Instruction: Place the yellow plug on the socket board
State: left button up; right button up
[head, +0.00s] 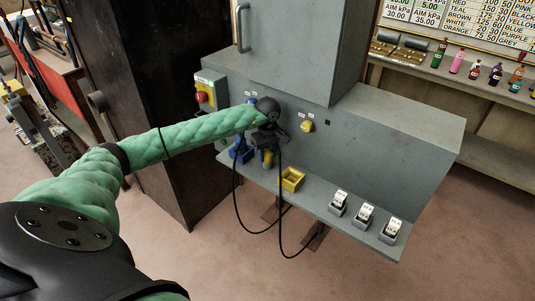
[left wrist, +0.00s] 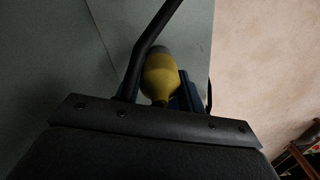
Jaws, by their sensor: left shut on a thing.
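The yellow plug (head: 267,158) hangs below my left gripper (head: 266,143), in front of the grey socket board (head: 355,148). My left gripper is shut on it. The left wrist view shows the rounded yellow plug (left wrist: 160,78) with a grey end, beyond the dark gripper edge; the fingertips are hard to make out. A yellow socket (head: 307,126) sits on the board's face, right of the gripper and apart from the plug. An empty yellow holder (head: 292,180) stands on the ledge below. My right gripper is not in view.
A blue holder (head: 240,152) is left of the gripper, on the ledge (head: 320,196). Black cables (head: 281,215) hang over the ledge's front. Several switches (head: 364,214) stand at its right. A grey cabinet (head: 300,50) juts out above the board. A red-knobbed box (head: 205,93) is at left.

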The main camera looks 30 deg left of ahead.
pick_arm(q)
jog(key=o, duration=1.1)
jog(key=shift+c, duration=0.2)
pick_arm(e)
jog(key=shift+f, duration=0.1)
pick_arm(q)
jog(key=shift+r, duration=0.2)
notch_tip(320, 180, up, 12)
jog(key=p, duration=0.3)
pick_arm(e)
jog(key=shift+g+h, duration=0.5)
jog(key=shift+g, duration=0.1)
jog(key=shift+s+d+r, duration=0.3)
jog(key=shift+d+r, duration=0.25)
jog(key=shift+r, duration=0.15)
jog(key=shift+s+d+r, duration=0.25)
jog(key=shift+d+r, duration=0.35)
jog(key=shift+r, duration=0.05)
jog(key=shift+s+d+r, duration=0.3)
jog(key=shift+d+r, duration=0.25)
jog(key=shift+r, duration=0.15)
pick_arm(q)
jog(key=shift+f, duration=0.1)
